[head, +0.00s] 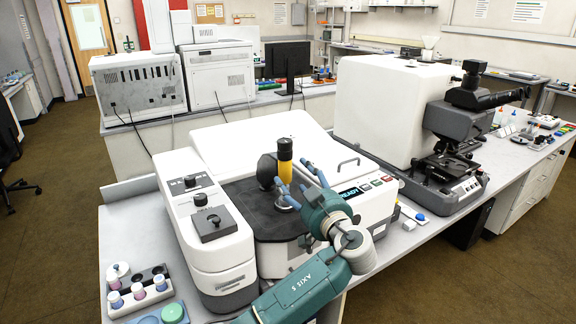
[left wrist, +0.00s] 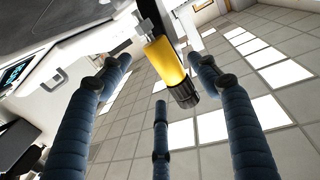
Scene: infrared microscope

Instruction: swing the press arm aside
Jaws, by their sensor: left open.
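The press arm of the infrared instrument shows as a dark rounded body (head: 266,170) with a yellow cylinder and black cap (head: 285,153) standing upright beside it, over the dark sample deck (head: 245,205). My left gripper (head: 291,182) comes in from the front right with its blue fingers spread around the lower part of the yellow cylinder. In the left wrist view the yellow cylinder (left wrist: 172,62) with its ribbed black knob (left wrist: 184,96) lies between the open fingers, near the tips. I cannot tell whether any finger touches it. My right gripper is not in view.
A lit READY display (head: 350,193) is on the instrument's front, close to my left arm. A white unit with a microscope (head: 455,135) stands to the right. A rack of small jars (head: 138,290) sits at the bench's front left. The bench left of the instrument is mostly clear.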

